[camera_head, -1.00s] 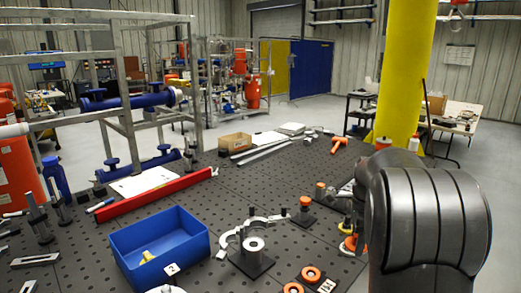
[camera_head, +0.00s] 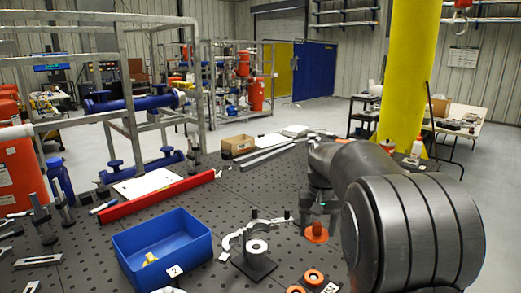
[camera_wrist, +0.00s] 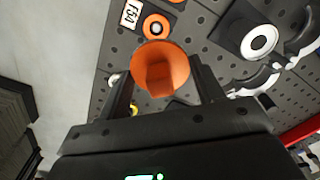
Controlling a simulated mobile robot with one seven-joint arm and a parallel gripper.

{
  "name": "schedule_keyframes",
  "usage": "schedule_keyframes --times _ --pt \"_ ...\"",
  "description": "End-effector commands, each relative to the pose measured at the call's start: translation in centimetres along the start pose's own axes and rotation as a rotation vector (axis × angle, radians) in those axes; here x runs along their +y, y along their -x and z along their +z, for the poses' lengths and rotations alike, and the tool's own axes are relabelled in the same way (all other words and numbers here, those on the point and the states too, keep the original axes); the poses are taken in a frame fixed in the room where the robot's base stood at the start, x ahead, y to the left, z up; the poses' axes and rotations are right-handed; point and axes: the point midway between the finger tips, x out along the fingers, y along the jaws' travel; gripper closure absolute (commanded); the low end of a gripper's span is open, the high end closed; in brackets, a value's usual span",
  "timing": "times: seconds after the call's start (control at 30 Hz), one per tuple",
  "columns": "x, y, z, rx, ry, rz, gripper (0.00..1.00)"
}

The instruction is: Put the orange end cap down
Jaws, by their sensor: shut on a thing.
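My gripper (camera_head: 318,208) hangs over the dark perforated table, right of the middle in the head view. It is shut on the orange end cap (camera_head: 317,233), a flared round piece below the fingers. In the wrist view the orange end cap (camera_wrist: 174,58) sits between the two dark fingers, with its round flange facing the camera side and a block-like part at its middle. The cap appears held above the table; the exact gap beneath it cannot be told.
A black fixture with a pale ring (camera_head: 257,247) and curved grey arms stands left of the cap. Orange rings (camera_head: 313,277) lie nearer, by a label. A blue bin (camera_head: 185,262) holding a yellow piece is at left. A red bar (camera_head: 150,195) lies behind.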

Motion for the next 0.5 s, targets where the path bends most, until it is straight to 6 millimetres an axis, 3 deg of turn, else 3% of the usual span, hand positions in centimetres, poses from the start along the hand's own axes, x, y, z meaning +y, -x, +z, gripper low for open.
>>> schedule_keyframes --times 0.5 --pt "-0.36 0.18 0.05 0.001 0.062 0.000 0.67"
